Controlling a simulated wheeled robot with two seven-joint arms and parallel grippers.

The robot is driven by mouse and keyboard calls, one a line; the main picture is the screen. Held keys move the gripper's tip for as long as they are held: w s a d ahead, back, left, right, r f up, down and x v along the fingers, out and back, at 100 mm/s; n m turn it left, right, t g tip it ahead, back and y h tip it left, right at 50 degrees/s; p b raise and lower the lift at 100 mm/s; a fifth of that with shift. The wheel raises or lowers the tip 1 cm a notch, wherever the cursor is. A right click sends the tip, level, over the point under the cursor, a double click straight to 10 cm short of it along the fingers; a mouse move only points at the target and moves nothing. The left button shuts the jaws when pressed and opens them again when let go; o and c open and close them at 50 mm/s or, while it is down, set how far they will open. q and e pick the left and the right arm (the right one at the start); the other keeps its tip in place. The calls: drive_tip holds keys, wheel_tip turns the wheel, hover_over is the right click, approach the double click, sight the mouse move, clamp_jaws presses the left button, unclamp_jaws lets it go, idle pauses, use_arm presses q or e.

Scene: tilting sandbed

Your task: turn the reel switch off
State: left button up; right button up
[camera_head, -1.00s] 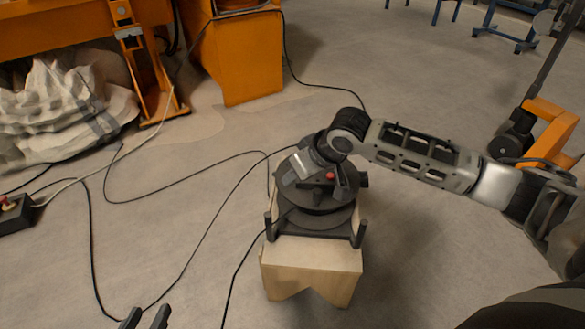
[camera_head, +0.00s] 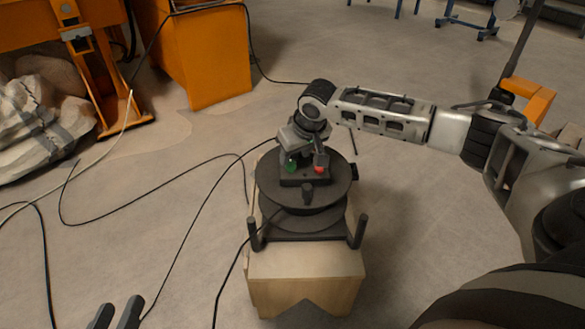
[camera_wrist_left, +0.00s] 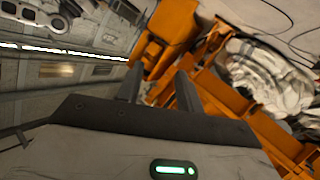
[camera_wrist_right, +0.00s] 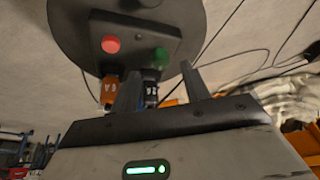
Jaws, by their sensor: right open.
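The black cable reel (camera_head: 330,201) sits on a pale wooden block. Its dark switch box (camera_wrist_right: 135,40) carries a red button (camera_head: 319,170) and a green button (camera_head: 291,167). In the right wrist view the red button (camera_wrist_right: 111,44) and the green button (camera_wrist_right: 160,57) lie beyond the fingertips. My left gripper (camera_head: 120,312) is open and empty, low at the left, away from the reel.
The wooden block (camera_head: 305,280) stands on open concrete floor. Black cables (camera_head: 200,215) run across the floor left of the reel. An orange machine (camera_head: 200,60) and a whitish sack (camera_head: 45,120) stand at the back left. An orange pallet truck (camera_head: 535,100) is at the right.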

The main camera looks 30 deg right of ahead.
sight(291, 164)
drive_tip(key=b+x, duration=0.1)
drive_tip(key=x, duration=0.2)
drive_tip(key=shift+w+f, duration=0.25)
drive_tip(key=shift+f, duration=0.2)
use_arm(q)
drive_tip(key=shift+d+r+n+h, duration=0.25)
drive_tip(key=shift+r+n+h, duration=0.05)
drive_tip(key=shift+n, duration=0.1)
